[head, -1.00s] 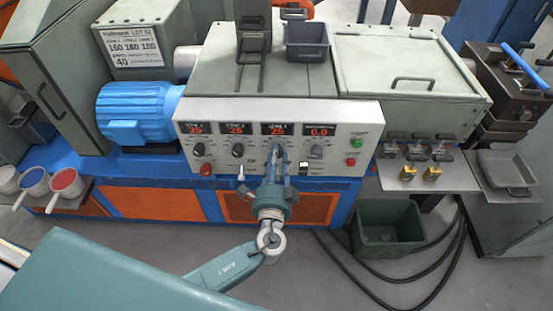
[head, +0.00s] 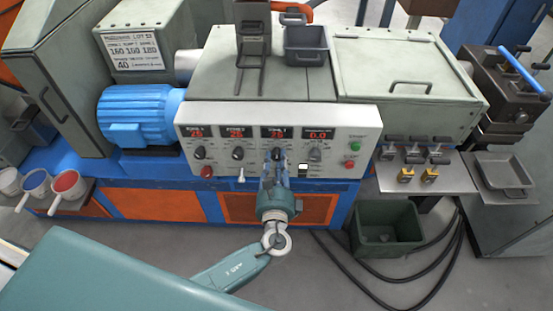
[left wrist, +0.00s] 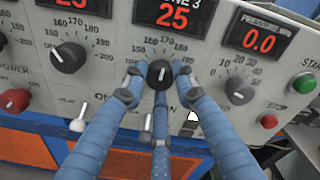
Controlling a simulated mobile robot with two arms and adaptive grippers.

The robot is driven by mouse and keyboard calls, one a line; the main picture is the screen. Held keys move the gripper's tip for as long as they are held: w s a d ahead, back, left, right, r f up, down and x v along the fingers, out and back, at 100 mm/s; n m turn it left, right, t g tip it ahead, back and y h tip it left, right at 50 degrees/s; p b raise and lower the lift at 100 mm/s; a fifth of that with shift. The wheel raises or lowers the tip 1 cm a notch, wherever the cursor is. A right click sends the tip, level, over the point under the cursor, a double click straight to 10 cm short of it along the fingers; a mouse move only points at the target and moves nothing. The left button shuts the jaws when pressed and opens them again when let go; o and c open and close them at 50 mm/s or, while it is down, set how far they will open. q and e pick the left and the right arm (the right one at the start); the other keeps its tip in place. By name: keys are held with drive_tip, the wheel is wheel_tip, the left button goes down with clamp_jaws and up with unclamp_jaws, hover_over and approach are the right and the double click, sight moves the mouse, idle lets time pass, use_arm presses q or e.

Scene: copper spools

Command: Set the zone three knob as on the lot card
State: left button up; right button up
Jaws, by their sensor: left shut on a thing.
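The zone three knob (left wrist: 159,73) is black with a white pointer line, below the red zone three display (left wrist: 172,16), which reads 25. The pointer stands close to straight up in the left wrist view; the scale mark it meets is hard to tell. My left gripper (left wrist: 158,78) has its blue fingers closed around the knob from several sides. In the head view the left gripper (head: 276,158) reaches up to the panel and mostly hides the knob. The lot card (head: 134,52) at upper left shows 160, 160, 180 and 40 below. My right gripper is not in view.
The zone two knob (left wrist: 68,57) is left of the fingers, the pressure knob (left wrist: 238,91) right. A green bin (head: 386,229) stands on the floor.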

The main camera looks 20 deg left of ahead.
use_arm(q)
drive_tip(key=m+p, duration=0.1)
drive_tip(key=m, duration=0.2)
drive_tip(key=shift+r+m, duration=0.1)
drive_tip(key=shift+m, duration=0.3)
drive_tip(key=shift+m+p, duration=0.3)
drive_tip(key=shift+m, duration=0.4)
drive_tip(key=shift+y, duration=0.3)
drive_tip(key=o, duration=1.2)
drive_tip(key=shift+c, duration=0.2)
drive_tip(key=shift+s+d, duration=0.1)
drive_tip(key=shift+s, duration=0.05)
drive_tip(key=v, duration=1.1)
drive_tip(key=shift+s, duration=0.35)
